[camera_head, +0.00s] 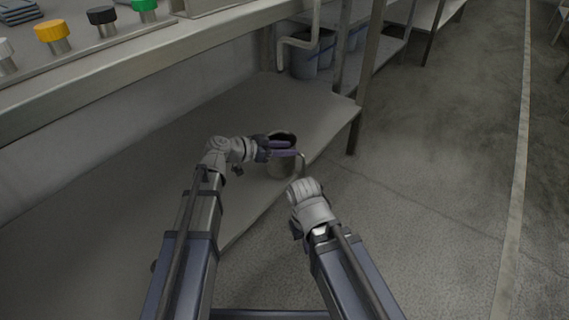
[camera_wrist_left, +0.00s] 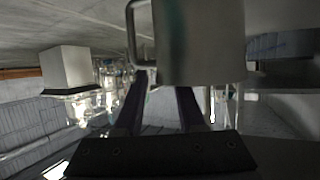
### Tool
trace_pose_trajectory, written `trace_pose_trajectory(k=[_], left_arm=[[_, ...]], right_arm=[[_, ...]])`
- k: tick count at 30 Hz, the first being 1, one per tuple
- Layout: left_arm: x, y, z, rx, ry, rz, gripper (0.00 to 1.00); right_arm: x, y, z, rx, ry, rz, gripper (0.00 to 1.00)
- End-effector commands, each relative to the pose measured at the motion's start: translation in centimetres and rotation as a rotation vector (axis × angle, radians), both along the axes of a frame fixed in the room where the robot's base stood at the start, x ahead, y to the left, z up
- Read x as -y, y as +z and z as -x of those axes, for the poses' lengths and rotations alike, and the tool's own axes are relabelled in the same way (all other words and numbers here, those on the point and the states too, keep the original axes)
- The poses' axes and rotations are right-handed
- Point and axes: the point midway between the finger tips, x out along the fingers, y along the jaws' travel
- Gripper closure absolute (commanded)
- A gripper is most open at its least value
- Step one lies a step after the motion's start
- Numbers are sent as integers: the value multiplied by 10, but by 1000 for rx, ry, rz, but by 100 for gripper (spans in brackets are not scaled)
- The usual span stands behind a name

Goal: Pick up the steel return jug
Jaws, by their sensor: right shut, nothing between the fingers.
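The steel return jug (camera_head: 281,166) stands upright on the lower shelf near its front edge, with its handle (camera_head: 303,163) on the right. My left gripper (camera_head: 284,148) is at the jug, its purple fingers crossing in front of the jug's upper part and dark opening. In the left wrist view the jug (camera_wrist_left: 200,45) is large and close, its handle (camera_wrist_left: 131,35) to the left. The fingers (camera_wrist_left: 160,88) are apart there, with a gap between them and their tips near the jug. My right gripper (camera_head: 304,188) is shut and empty, lower right of the jug; its fingertips are mostly hidden.
The lower shelf (camera_head: 140,195) is bare left of the jug. A worktop edge (camera_head: 150,63) with coloured knobs overhangs it. The floor at right is clear.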

Motion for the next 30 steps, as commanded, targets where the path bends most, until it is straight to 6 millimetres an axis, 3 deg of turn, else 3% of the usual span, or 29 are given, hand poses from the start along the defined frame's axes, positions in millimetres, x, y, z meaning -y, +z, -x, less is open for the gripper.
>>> trace_pose_trajectory(k=[6,17,30], left_arm=[[1,0,-1,0,1,0,61],[1,0,0,-1,0,-1,100],[1,-1,0,0,0,-2,100]], right_arm=[[0,0,0,0,0,0,100],[0,0,0,0,0,0,100],[0,0,0,0,0,0,100]])
